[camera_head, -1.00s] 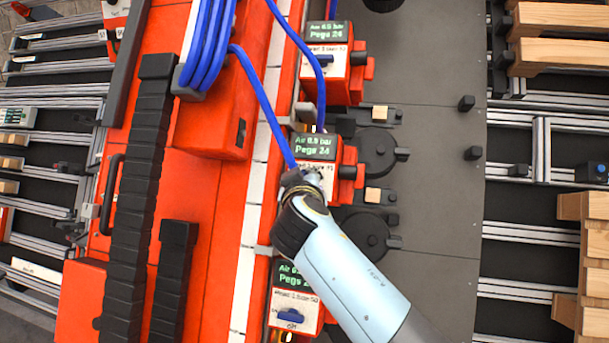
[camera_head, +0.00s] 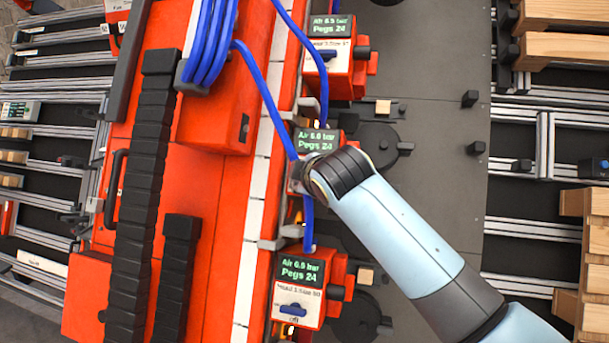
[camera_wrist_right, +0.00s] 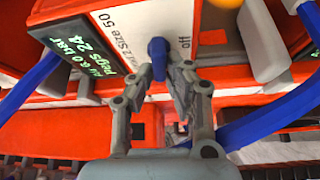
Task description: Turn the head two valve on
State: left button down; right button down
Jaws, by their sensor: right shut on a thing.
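The head two valve is a blue knob (camera_wrist_right: 157,58) on a white label plate in the right wrist view; the print reads "2 Size 50", with "off" beside it. My right gripper (camera_wrist_right: 168,85) has its two grey fingers on either side of the knob, shut on it. How far the knob is turned I cannot tell. In the head view the middle red unit's green display (camera_head: 318,140) shows, but my right wrist (camera_head: 325,175) covers its plate and knob. My left gripper is not in view.
Similar units stand above, with a blue knob (camera_head: 327,55), and below, with a blue knob (camera_head: 292,309). Blue hoses (camera_head: 266,100) run close past my wrist. A grey plate (camera_head: 435,110) and wooden boards (camera_head: 560,55) lie to the right.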

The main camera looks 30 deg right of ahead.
jog(key=shift+n+g, duration=0.3)
jog(key=shift+n, duration=0.3)
jog(key=c, duration=1.3)
grip_release()
jog(key=shift+a+f, duration=0.1)
jog(key=shift+c, duration=0.2)
jog(key=shift+s, duration=0.1)
jog(key=v, duration=1.2)
